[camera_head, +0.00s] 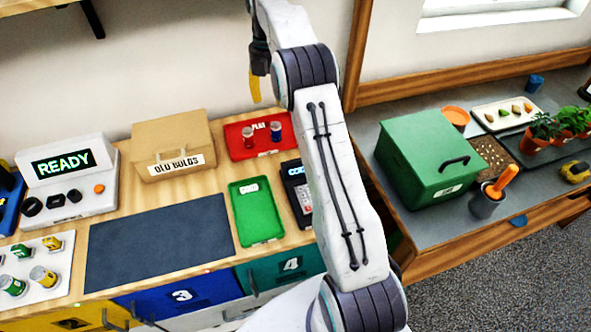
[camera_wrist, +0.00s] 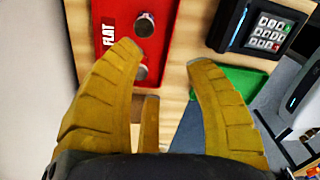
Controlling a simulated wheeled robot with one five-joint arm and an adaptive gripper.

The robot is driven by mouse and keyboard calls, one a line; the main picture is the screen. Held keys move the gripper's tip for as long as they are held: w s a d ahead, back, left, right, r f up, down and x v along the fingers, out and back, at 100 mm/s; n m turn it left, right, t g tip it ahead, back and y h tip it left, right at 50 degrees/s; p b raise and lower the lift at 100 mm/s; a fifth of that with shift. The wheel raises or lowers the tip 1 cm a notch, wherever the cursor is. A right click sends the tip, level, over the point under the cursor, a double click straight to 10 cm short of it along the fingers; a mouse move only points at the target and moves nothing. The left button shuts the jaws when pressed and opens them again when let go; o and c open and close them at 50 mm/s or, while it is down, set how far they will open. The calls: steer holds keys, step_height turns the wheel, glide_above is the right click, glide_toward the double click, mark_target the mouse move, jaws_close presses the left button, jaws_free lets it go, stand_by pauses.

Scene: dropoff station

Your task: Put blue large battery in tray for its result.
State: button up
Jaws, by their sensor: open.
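A blue battery (camera_head: 276,131) with a pale top stands upright in the red tray (camera_head: 237,151) at the back. A second battery (camera_head: 248,136), reddish-looking, stands beside it. The wrist view shows the red tray (camera_wrist: 166,75), labelled FLAT, with two round pale battery tops; their side colours are hard to tell there. A green tray (camera_head: 243,227) lies in front and looks empty. My gripper (camera_wrist: 160,57) is open with nothing between its yellow fingers, above the table by the red tray. In the head view only one yellow finger shows.
A tester (camera_head: 66,168) reads READY at left. An OLD BULBS box (camera_head: 173,140), a dark mat (camera_head: 160,243) and a white tray (camera_head: 17,300) with several batteries share the table. A keypad device (camera_head: 296,188) is partly behind my arm. A green box (camera_head: 428,150) stands on the right bench.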

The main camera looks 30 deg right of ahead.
steer(key=s+a+r+m+t, duration=0.1)
steer(key=s+a+r+m, duration=0.1)
steer(key=s+m, duration=0.5)
steer(key=s+a+r+m+t, duration=0.2)
steer(key=s+a+m, duration=0.3)
steer(key=s, duration=1.1)
steer(key=s+a+r+m+t, duration=0.2)
steer(key=s+a+m, duration=0.2)
steer(key=s+m, duration=0.4)
steer(key=shift+s+a+r+m, duration=0.2)
steer(key=shift+s+r+m, duration=0.15)
steer(key=shift+s, duration=1.7)
